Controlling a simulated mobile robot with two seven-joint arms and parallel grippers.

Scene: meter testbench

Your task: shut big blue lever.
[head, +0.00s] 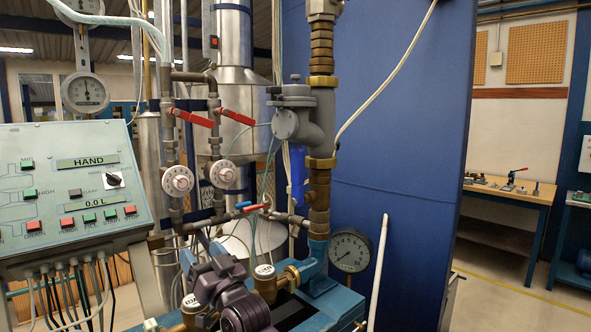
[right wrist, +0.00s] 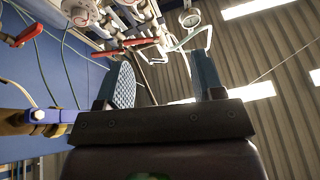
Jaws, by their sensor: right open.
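The big blue lever (head: 297,175) hangs upright along the left side of the brass and dark vertical pipe (head: 320,190), in front of the blue panel. My right gripper (head: 200,250) is low and left of the lever, apart from it, with its wrist in front of the bench pipes. In the right wrist view my right gripper (right wrist: 165,85) has its two blue-grey fingers spread with nothing between them. A brass fitting with a small blue part (right wrist: 38,115) is at the left there; I cannot tell whether it belongs to the lever. My left gripper is not in view.
Red levers (head: 236,117) and white round dials (head: 222,174) sit on pipes left of the blue lever. A pressure gauge (head: 350,250) and a white rod (head: 377,270) stand to the right. A control panel (head: 75,185) fills the left. A workbench (head: 505,195) is far right.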

